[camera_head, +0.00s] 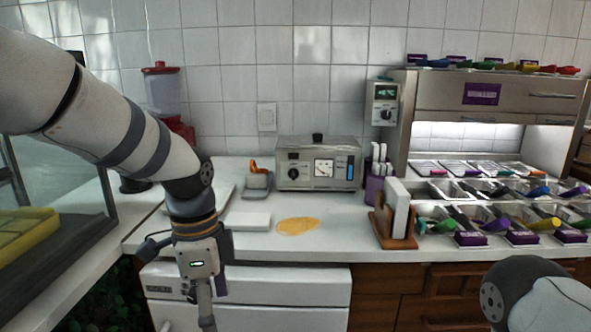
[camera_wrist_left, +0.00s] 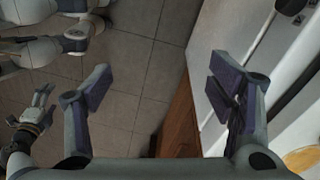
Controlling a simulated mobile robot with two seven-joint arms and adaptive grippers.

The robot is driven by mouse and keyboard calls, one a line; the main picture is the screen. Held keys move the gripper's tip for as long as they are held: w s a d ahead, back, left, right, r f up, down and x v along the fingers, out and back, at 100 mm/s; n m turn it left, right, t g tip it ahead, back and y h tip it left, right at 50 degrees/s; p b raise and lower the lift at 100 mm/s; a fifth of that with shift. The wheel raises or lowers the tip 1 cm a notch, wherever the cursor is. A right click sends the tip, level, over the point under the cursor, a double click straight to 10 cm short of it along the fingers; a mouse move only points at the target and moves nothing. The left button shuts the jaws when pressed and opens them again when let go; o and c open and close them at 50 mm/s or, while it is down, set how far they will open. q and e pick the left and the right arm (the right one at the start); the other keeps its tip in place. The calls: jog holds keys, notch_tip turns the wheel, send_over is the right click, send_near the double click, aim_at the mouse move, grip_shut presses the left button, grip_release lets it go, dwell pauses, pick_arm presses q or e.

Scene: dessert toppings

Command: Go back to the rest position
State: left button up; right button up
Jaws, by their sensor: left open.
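My left gripper (camera_head: 206,316) hangs pointing down in front of the white counter, at the bottom of the head view. In the left wrist view, its two fingers (camera_wrist_left: 163,85) are spread wide with nothing between them. Below them are the tiled floor and a white cabinet front. My right arm shows only as a rounded link at the lower right of the head view. What seems to be my right gripper (camera_wrist_left: 38,108) appears small at the left of the wrist view, too small to read its fingers.
A flat yellow round (camera_head: 298,226) lies on the counter (camera_head: 345,240) beside a white slab (camera_head: 248,221). Behind is a steel appliance (camera_head: 318,163). A wooden holder (camera_head: 393,236) and topping trays with colored scoops (camera_head: 497,224) stand right. A glass case (camera_head: 60,215) is left.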

pick_arm(q)
jog(key=s+a+f+n, duration=0.1)
jog(key=s+f+n, duration=0.1)
jog(key=s+f, duration=0.35)
jog(key=s+a+f+n+g, duration=0.1)
jog(key=s+f+n, duration=0.1)
jog(key=f, duration=0.6)
jog(key=s+f+n, duration=0.2)
jog(key=s+f, duration=0.1)
jog(key=f, duration=0.4)
jog(key=s+a+f+n, duration=0.2)
jog(key=s+n, duration=0.1)
jog(key=s, duration=0.5)
jog(key=s+a+f+n, duration=0.2)
jog(key=s+a+n, duration=0.1)
jog(key=s, duration=0.5)
jog(key=s+a+f+n, duration=0.2)
jog(key=s+n, duration=0.2)
jog(key=s, duration=0.5)
jog(key=shift+a+f+g+y, duration=0.2)
jog(key=shift+g+y, duration=0.1)
pick_arm(e)
jog(key=shift+w, duration=0.45)
pick_arm(q)
jog(key=shift+o, duration=0.5)
